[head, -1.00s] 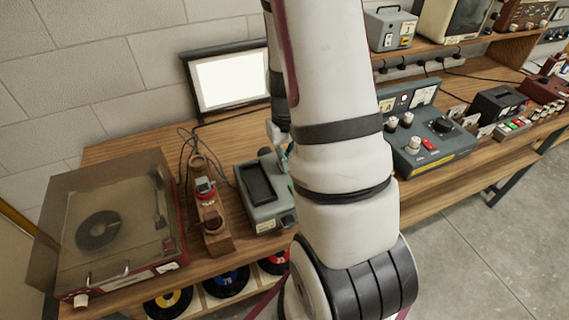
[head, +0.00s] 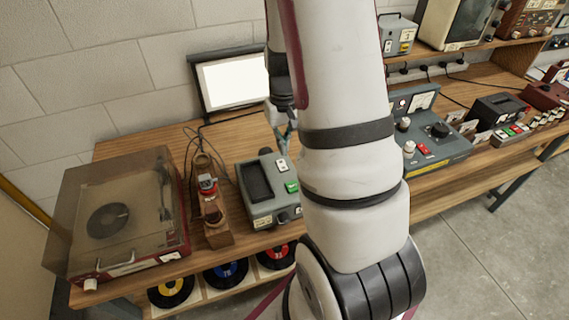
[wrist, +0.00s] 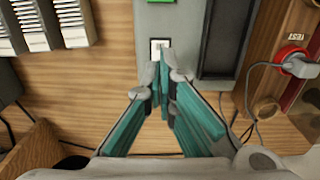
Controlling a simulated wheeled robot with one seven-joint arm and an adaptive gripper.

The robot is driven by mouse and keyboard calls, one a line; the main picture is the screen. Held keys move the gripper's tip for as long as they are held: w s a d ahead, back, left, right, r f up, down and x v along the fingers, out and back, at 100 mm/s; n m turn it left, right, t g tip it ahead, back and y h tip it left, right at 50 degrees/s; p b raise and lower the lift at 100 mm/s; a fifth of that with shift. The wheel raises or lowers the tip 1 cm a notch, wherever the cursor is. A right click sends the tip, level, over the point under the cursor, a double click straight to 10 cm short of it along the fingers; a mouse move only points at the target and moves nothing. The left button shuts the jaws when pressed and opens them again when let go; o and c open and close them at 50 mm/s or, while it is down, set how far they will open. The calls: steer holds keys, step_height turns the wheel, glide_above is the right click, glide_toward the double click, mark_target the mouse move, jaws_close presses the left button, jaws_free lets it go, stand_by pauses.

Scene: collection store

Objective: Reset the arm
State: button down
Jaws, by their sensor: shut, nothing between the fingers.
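My gripper (wrist: 161,70) is shut and empty in the wrist view, its teal fingers together. The fingertips overlap a small white switch plate (wrist: 159,45) on a grey device (wrist: 182,45); I cannot tell whether they touch it. In the head view my gripper (head: 284,142) shows partly, just behind the same grey device (head: 262,216), and my arm hides much around it. The device has a dark recessed panel (head: 258,182), a white switch plate (head: 282,166) and a green button (head: 292,187) on top.
A lit screen (head: 234,82) is at the wall. A control box (head: 432,140) stands right of my arm. Records (head: 226,272) sit below the top.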

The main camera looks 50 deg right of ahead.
stand_by(0.5)
steer(key=w+a+r+n+t+b, duration=0.1)
steer(key=w+a+r+n+t, duration=0.1)
steer(key=a+r, duration=1.1)
steer(key=s+a+r+n+t+b, duration=0.2)
steer(key=s+a+r+n+t, duration=0.1)
steer(key=s+a+r, duration=0.7)
steer(key=shift+a+t, duration=0.25)
steer(key=shift+t, duration=0.05)
steer(key=shift+s, duration=0.1)
